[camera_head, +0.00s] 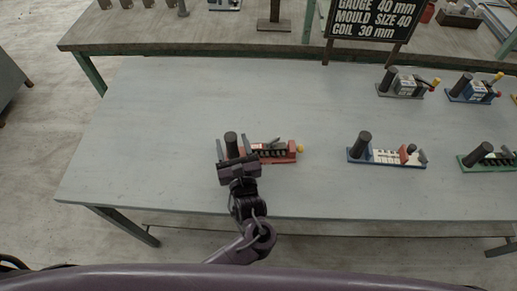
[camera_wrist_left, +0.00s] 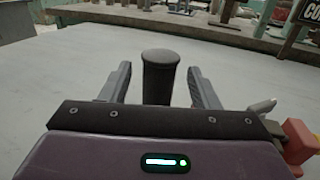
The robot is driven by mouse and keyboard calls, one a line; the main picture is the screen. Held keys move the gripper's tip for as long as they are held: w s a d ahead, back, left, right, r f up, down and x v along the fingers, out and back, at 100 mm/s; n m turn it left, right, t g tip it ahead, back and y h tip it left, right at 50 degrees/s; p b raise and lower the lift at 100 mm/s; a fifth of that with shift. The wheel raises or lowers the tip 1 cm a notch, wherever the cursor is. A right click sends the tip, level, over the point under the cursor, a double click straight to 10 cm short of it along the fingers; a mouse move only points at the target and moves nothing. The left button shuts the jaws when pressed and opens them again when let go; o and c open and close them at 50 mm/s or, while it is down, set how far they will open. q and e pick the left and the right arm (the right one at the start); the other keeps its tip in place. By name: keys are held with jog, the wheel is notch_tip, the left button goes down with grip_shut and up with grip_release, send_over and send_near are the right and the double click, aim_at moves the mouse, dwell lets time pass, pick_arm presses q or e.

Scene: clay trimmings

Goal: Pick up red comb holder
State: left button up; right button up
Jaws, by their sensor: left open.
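The red comb holder (camera_head: 278,156) lies on the grey table, with a dark upright cylinder (camera_head: 231,143) at its left end and a yellow knob at its right end. My left gripper (camera_head: 234,150) is open at the left end of the holder, with one finger on each side of the cylinder. In the left wrist view the cylinder (camera_wrist_left: 159,78) stands between the two open fingers (camera_wrist_left: 160,88), with gaps on both sides. Part of the red body (camera_wrist_left: 297,140) shows at the right edge there. The gripper hides the holder's left base. My right gripper is not in view.
A blue holder (camera_head: 400,158) and a green holder (camera_head: 490,160) sit to the right on the same table (camera_head: 150,110). A grey one (camera_head: 405,90) and another blue one (camera_head: 470,95) stand farther back. A black sign (camera_head: 372,18) stands behind. The table's left side is clear.

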pick_arm(q)
jog(key=x, duration=0.3)
jog(key=shift+w+a, duration=0.15)
grip_shut()
dwell(0.3)
